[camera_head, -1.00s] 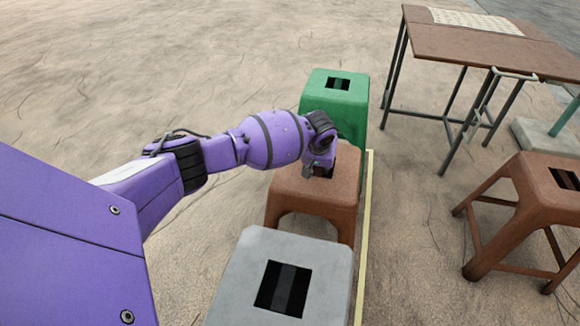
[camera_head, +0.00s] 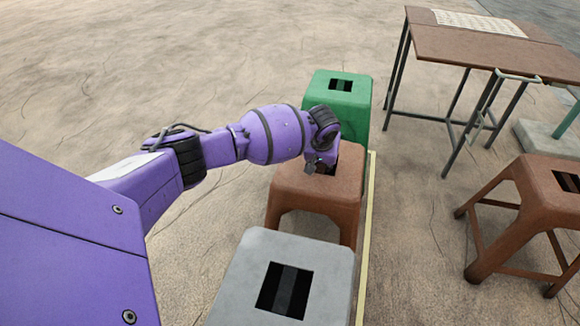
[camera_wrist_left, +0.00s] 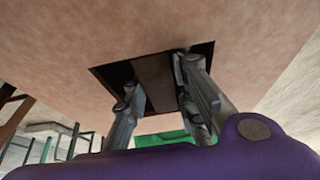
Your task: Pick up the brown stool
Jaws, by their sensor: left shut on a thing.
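A brown stool (camera_head: 316,195) with a square opening in its seat stands between a green stool and a grey one. My left gripper (camera_head: 321,169) is at this opening, from above. In the left wrist view, its two fingers (camera_wrist_left: 160,78) reach into the dark opening of the stool seat (camera_wrist_left: 80,40), one on each side of the bar that crosses it. The gripper is shut on the stool there. The fingertips are hidden inside the opening. The stool looks upright; whether its feet touch the ground is hard to tell. My right gripper is not in view.
The green stool (camera_head: 352,104) stands close behind and the grey stool (camera_head: 241,286) close in front. A pale yellow strip (camera_head: 367,230) runs along their right side. Another brown stool (camera_head: 542,197) and a brown table (camera_head: 470,43) stand at right. The ground at upper left is clear.

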